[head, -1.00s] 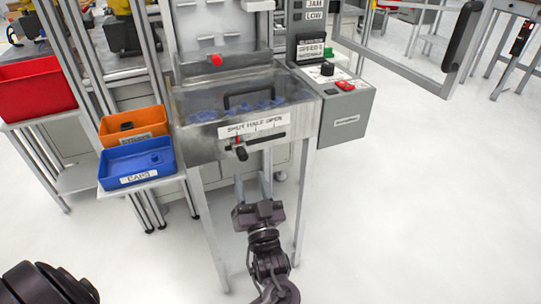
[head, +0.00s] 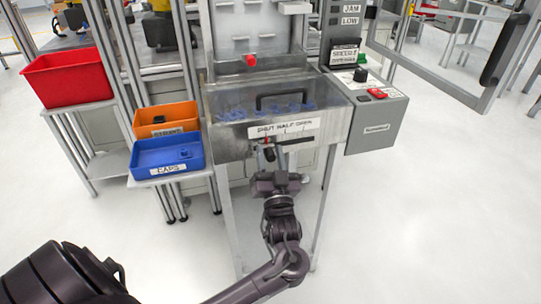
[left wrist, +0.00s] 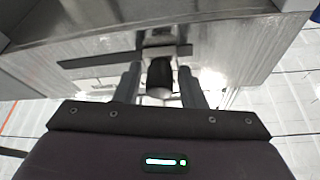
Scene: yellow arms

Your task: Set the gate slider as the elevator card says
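The gate slider's dark knob (head: 269,153) sticks out of a slot (head: 297,140) in the front of the metal hopper. Its red mark (head: 266,140) stands near the left end, by the word SHUT on the label strip (head: 285,128) reading SHUT HALF OPEN. My left gripper (head: 270,158) is open at the knob. In the left wrist view its fingers (left wrist: 160,85) stand apart on both sides of the black knob (left wrist: 160,78); contact is unclear. The elevator card (head: 344,54) is on the post; its small text is not clearly legible. My right gripper is not in view.
A grey control box (head: 376,120) with a black knob and red button is right of the hopper (head: 225,143). A blue bin (head: 167,157), orange bin (head: 165,120) and red bin (head: 68,78) are at left. The hopper's legs flank my left forearm.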

